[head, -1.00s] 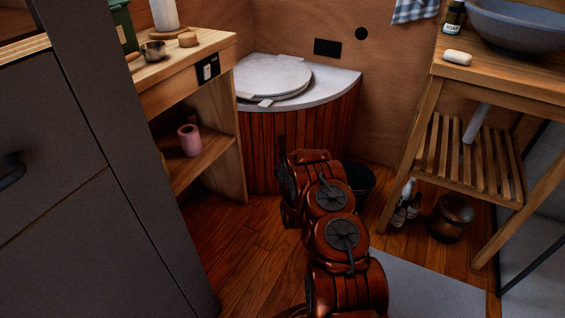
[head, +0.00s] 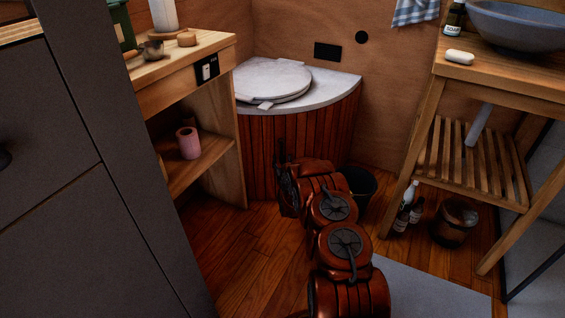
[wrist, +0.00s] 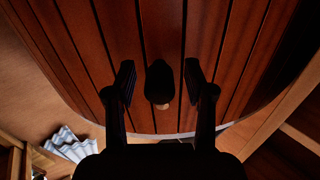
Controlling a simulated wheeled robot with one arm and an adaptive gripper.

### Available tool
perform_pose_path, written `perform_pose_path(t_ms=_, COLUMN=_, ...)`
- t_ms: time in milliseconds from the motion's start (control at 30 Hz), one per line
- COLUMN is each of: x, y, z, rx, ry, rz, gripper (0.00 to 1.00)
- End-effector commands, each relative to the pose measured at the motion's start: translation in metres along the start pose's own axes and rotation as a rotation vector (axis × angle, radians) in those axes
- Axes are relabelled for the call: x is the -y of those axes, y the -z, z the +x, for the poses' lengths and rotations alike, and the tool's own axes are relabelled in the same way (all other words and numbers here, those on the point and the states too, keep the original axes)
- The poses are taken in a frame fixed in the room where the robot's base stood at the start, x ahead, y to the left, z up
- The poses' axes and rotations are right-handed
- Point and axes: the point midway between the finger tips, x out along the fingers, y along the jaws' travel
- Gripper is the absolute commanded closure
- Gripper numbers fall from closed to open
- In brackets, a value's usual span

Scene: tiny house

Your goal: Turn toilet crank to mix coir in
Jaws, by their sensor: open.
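The toilet (head: 290,150) is a corner cabinet with a dark red slatted front, a pale top and a closed round lid (head: 275,80). In the wrist view its slats (wrist: 215,45) fill most of the picture. A dark rounded part, probably the crank (wrist: 159,78), shows against the slats between my fingers, with a small pale spot at its lower end. My gripper (wrist: 160,85) is open, one finger on each side of it, with gaps on both sides. In the head view my gripper (head: 283,175) is in front of the slats, and my wrist hides most of it and the crank.
A wooden shelf unit (head: 225,120) with a pink roll (head: 188,143) stands left of the toilet. A dark bin (head: 361,187) is close to the right of my arm. A wooden washstand (head: 425,140) with bottles (head: 408,210) and a jar (head: 453,222) is further right.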

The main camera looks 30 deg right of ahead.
Motion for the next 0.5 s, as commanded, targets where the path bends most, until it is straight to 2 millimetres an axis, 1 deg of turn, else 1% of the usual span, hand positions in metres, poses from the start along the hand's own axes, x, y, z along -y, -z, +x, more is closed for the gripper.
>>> perform_pose_path(t_ms=233, x=-0.0001, y=0.0001, z=0.0002, rx=0.0, ry=0.0, rz=0.0, gripper=0.46)
perform_pose_path(t_ms=500, x=-0.0001, y=0.0, z=0.0001, rx=0.001, ry=0.0, rz=0.0, gripper=0.75)
